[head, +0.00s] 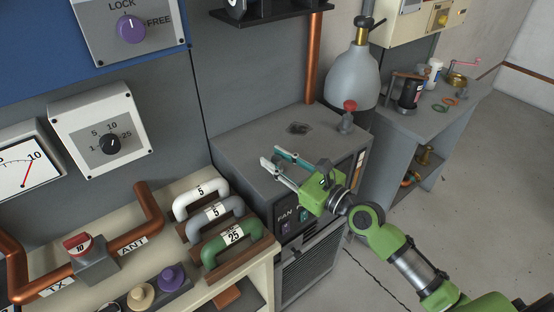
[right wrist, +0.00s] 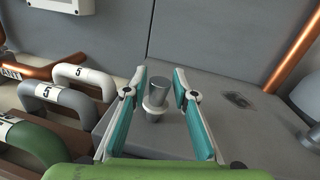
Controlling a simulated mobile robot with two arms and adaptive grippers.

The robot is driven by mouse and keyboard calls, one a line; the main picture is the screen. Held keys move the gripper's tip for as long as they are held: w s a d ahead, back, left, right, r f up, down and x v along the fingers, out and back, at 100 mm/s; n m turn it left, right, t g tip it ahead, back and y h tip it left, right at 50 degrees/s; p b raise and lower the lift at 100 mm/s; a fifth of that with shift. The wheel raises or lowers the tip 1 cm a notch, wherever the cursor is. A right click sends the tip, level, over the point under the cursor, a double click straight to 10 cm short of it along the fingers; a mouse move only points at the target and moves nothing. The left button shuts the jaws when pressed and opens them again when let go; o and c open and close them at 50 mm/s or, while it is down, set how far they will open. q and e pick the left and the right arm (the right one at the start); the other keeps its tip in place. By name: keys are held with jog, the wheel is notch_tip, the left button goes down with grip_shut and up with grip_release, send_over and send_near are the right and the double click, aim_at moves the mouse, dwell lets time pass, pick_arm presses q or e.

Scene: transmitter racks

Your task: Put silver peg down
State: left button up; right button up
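The silver peg (right wrist: 158,92), a short metal cylinder with a pale collar, shows upright in the right wrist view. It is between the two teal fingers of my right gripper (right wrist: 158,85), with a gap on each side. It appears to stand on the grey cabinet top; its lower end is small and hard to judge. In the head view my right gripper (head: 272,158) is open over the cabinet top (head: 245,132), fingers pointing left. I cannot make out the peg there. My left gripper is not in view.
A dark patch (head: 299,128) and a red-knobbed valve (head: 348,112) are on the cabinet top. White (head: 200,194), grey and green handles stand on the beige bench at left. A copper pipe (head: 312,60) rises behind. The cabinet top's left part is clear.

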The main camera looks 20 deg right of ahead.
dwell(0.3)
jog(key=shift+r, duration=0.2)
jog(key=b+v, duration=0.4)
jog(key=v, duration=0.8)
jog(key=shift+b, duration=0.3)
